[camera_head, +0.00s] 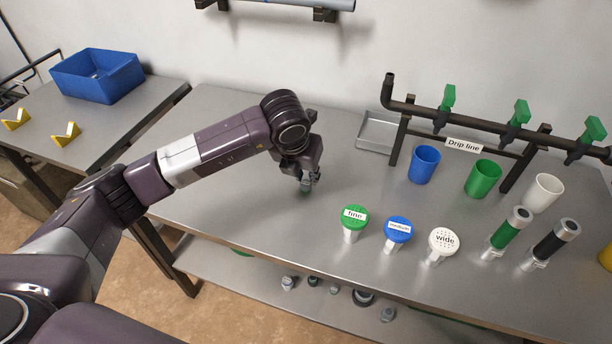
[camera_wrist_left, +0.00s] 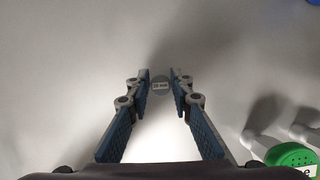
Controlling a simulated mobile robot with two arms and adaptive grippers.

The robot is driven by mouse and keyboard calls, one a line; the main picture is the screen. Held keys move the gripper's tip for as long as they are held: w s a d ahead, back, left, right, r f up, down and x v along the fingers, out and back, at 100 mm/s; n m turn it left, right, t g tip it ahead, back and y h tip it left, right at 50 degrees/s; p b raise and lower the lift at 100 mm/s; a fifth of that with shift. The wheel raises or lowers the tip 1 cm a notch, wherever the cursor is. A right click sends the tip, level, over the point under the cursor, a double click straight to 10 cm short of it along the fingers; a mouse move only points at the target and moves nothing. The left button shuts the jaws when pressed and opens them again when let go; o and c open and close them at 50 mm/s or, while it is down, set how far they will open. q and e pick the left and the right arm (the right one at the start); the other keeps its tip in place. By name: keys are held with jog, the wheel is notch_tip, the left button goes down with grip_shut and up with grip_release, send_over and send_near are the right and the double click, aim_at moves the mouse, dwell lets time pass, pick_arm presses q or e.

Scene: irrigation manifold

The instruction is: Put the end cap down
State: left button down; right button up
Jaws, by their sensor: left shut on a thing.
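The end cap (camera_wrist_left: 160,80) is a small grey round piece with a white label that seems to read "20 mm". In the left wrist view it sits between the fingertips of my left gripper (camera_wrist_left: 160,91), which is shut on it. In the head view my left gripper (camera_head: 307,183) points down, low over the bare steel bench (camera_head: 255,205), left of the green "fine" cap. The fingers largely hide the end cap there, and I cannot tell whether it touches the bench. My right gripper is not in view.
Green "fine" (camera_head: 355,217), blue "medium" (camera_head: 398,229) and white "wide" (camera_head: 444,241) heads stand right of my gripper. A metal tray (camera_head: 377,130) lies behind, beside the drip line stand (camera_head: 398,143). Small fittings (camera_head: 363,298) lie on the lower shelf. The bench around my gripper is clear.

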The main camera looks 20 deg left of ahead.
pick_arm(q)
jog(key=shift+f+b, duration=0.25)
jog(key=shift+b, duration=0.05)
jog(key=c, duration=1.7)
grip_release()
jog(key=shift+r, duration=0.1)
jog(key=p+v, duration=0.7)
jog(key=v, duration=0.5)
jog(key=shift+r, duration=0.2)
jog(key=shift+w, duration=0.1)
